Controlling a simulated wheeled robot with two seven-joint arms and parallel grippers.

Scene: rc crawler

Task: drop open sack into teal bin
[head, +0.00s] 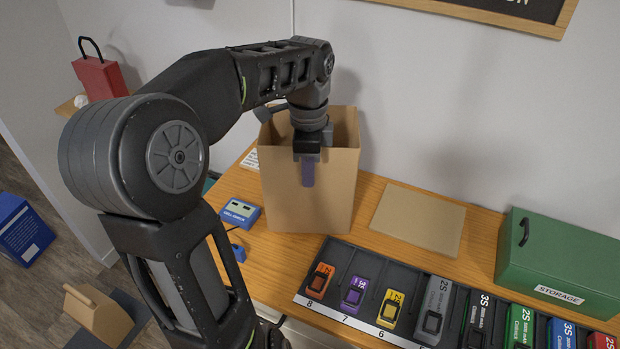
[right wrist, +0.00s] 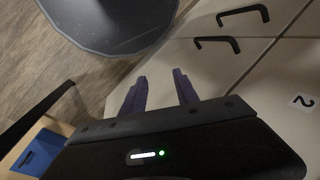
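The open sack (head: 305,205) is a tall brown paper bag, standing upright with its mouth open against the back wall. My left gripper (head: 308,172) points down at the sack's front rim. One purple finger shows outside the front wall; the other is hidden, so I cannot tell whether they pinch the paper. A sliver of teal (head: 210,182) shows behind my left arm; it may be the teal bin, mostly hidden. My right gripper (right wrist: 160,82) is open and empty in the right wrist view, away from the sack.
A dark tray (head: 335,255) of coloured battery packs lies at the table's front. A flat brown sheet (head: 418,218) lies right of the sack, and a green storage box (head: 560,265) stands farther right. A small blue device (head: 240,212) sits left of the sack.

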